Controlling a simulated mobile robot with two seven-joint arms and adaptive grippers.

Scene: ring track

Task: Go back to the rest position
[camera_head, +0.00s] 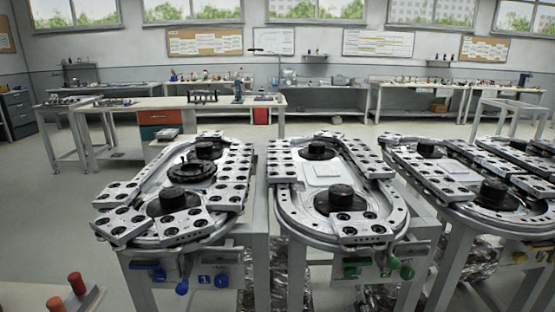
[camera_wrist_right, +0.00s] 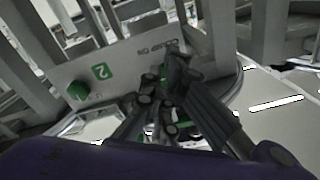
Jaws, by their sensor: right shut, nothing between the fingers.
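My right gripper (camera_wrist_right: 172,78) shows in the right wrist view, dark and jointed, with its fingers together and nothing seen between them. It is in front of a pale panel (camera_wrist_right: 125,70) with a green number 2 label and a green knob (camera_wrist_right: 78,90). I cannot tell whether it touches the panel. In the head view I cannot make out either gripper clearly. My left gripper shows in neither view.
Oval ring tracks stand in a row: left (camera_head: 228,235), middle (camera_head: 284,212) and more at right. A blue knob (camera_head: 182,287) and a green knob (camera_head: 407,272) stick out below. Red pegs (camera_head: 76,283) stand at lower left. Open floor (camera_head: 50,200) lies left.

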